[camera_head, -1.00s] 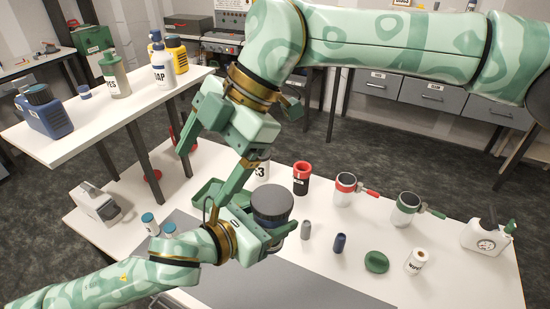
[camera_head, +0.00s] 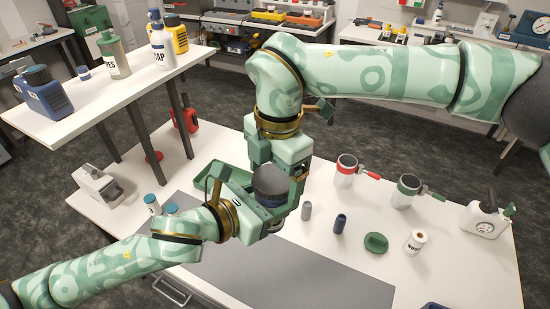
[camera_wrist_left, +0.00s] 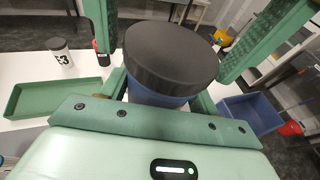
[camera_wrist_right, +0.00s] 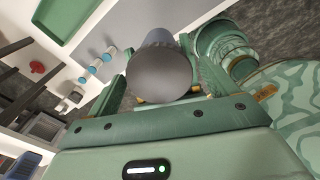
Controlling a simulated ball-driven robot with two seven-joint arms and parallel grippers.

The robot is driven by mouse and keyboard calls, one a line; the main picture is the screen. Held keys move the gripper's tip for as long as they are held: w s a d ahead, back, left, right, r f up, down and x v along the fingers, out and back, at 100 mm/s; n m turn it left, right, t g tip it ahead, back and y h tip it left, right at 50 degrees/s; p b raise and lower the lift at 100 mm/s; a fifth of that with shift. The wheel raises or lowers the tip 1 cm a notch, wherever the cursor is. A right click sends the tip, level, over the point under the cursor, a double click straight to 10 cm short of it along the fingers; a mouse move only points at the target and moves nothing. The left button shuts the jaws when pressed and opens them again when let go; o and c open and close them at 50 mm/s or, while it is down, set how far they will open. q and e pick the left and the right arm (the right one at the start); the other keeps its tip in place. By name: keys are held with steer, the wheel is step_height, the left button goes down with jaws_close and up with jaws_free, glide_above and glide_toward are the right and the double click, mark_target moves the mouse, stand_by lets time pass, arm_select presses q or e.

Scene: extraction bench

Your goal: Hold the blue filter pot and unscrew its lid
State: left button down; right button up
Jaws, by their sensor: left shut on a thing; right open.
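The blue filter pot (camera_wrist_left: 155,97) has a wide dark grey lid (camera_wrist_left: 172,52), which shows in the head view (camera_head: 270,180) and from above in the right wrist view (camera_wrist_right: 163,75). My left gripper (camera_head: 262,215) is shut on the pot's body and holds it upright over the bench. My right gripper (camera_head: 280,178) points down from above, open, with its fingers on either side of the lid. In the left wrist view its two fingers stand apart from the lid's sides. The lid sits on the pot. The pot's body is mostly hidden in the head view.
A green tray (camera_head: 212,174) lies behind the left gripper. The grey mat (camera_head: 290,275) is clear in front.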

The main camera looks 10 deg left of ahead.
steer(key=shift+f, duration=0.1)
steer(key=c, duration=1)
steer(key=n, duration=1.3)
steer(key=shift+n, duration=0.3)
steer(key=o, duration=1.1)
steer(key=shift+a, duration=0.15)
